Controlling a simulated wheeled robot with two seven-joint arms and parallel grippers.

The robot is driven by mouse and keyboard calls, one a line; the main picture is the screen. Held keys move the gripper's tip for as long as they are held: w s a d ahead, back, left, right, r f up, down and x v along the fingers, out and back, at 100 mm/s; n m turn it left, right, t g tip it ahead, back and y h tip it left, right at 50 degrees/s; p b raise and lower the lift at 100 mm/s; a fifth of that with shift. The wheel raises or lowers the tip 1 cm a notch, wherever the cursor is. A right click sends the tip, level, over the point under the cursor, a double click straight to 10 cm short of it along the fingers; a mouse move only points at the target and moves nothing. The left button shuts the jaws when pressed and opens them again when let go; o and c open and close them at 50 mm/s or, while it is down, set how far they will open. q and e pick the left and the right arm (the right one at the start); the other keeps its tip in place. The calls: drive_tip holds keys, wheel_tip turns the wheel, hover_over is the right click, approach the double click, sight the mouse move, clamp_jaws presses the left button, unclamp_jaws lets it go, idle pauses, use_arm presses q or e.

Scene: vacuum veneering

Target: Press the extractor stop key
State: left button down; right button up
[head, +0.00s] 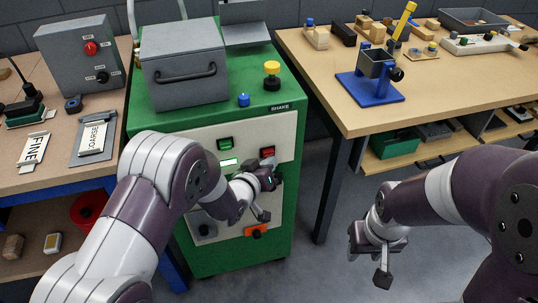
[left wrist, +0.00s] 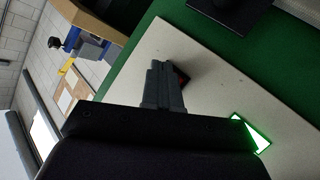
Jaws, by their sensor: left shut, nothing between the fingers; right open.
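The red stop key (head: 267,152) is on the pale front panel (head: 207,137) of the green machine, to the right of a green key (head: 225,143). My left gripper (head: 269,164) is shut and empty, at the panel just below the red key. In the left wrist view its closed fingers (left wrist: 162,84) point at the panel and partly cover the red key (left wrist: 182,78). I cannot tell whether the fingertips touch the key. My right gripper (head: 368,265) is open and empty, over the floor right of the machine.
A lit green display (head: 228,161) sits left of my left gripper. An orange-based knob (head: 256,231) is lower on the machine. A yellow knob (head: 272,69) and blue button (head: 243,100) are on top. A wooden bench (head: 335,88) stands right.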

use_arm(q)
drive_tip(key=shift+w+a, duration=0.15)
drive_tip(key=shift+w, duration=0.2)
idle(0.5)
drive_tip(key=shift+s, duration=0.15)
drive_tip(key=shift+s+d, duration=0.3)
drive_tip(key=shift+s, duration=0.45)
drive_tip(key=s, duration=0.1)
drive_tip(key=s+d, duration=0.1)
drive_tip(key=s, duration=0.1)
drive_tip(key=s+p, duration=0.1)
drive_tip(key=shift+s+d, duration=0.25)
drive_tip(key=shift+s, duration=0.1)
idle(0.5)
